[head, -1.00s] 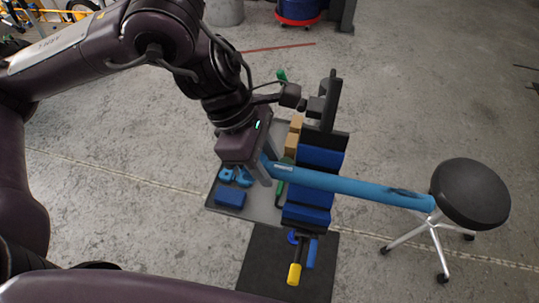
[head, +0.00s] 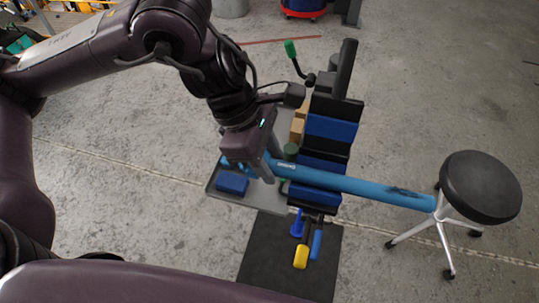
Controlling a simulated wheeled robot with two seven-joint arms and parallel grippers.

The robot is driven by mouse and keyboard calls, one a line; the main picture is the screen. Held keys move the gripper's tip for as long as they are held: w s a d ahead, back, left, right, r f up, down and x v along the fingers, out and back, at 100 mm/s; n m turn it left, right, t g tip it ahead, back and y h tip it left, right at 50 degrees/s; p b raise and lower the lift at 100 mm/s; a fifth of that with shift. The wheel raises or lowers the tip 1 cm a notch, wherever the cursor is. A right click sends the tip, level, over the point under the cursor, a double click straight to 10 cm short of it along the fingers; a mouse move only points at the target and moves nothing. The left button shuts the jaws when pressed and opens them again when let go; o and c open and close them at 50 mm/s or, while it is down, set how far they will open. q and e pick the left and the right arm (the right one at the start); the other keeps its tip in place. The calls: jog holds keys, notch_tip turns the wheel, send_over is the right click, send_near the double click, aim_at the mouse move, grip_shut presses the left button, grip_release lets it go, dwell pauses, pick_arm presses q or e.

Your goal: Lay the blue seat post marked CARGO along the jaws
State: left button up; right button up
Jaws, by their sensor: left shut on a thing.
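The blue seat post (head: 365,188) is a long tube running from my left gripper (head: 268,170) toward the stool at the right, tilted slightly down. My left gripper is shut on it near its left end, where a small white mark shows; the lettering is too small to read. The clamp jaws are black with blue pads: an upper pad (head: 331,129) and a lower pad (head: 313,198). The post passes across them in the picture, over the lower part. I cannot tell whether it touches them. My right gripper is not in view.
A black stool (head: 480,186) stands right, close to the post's end in the picture. A green-tipped handle (head: 290,48) and a yellow handle (head: 300,257) stick out from the clamp.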

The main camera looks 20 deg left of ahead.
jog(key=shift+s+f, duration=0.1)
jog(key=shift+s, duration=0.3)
pick_arm(q)
jog(key=o, duration=1.3)
jog(key=shift+f, duration=0.1)
jog(key=shift+c, duration=0.2)
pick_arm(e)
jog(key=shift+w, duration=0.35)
pick_arm(q)
jog(key=shift+a, duration=0.1)
jog(key=shift+v, duration=3.95)
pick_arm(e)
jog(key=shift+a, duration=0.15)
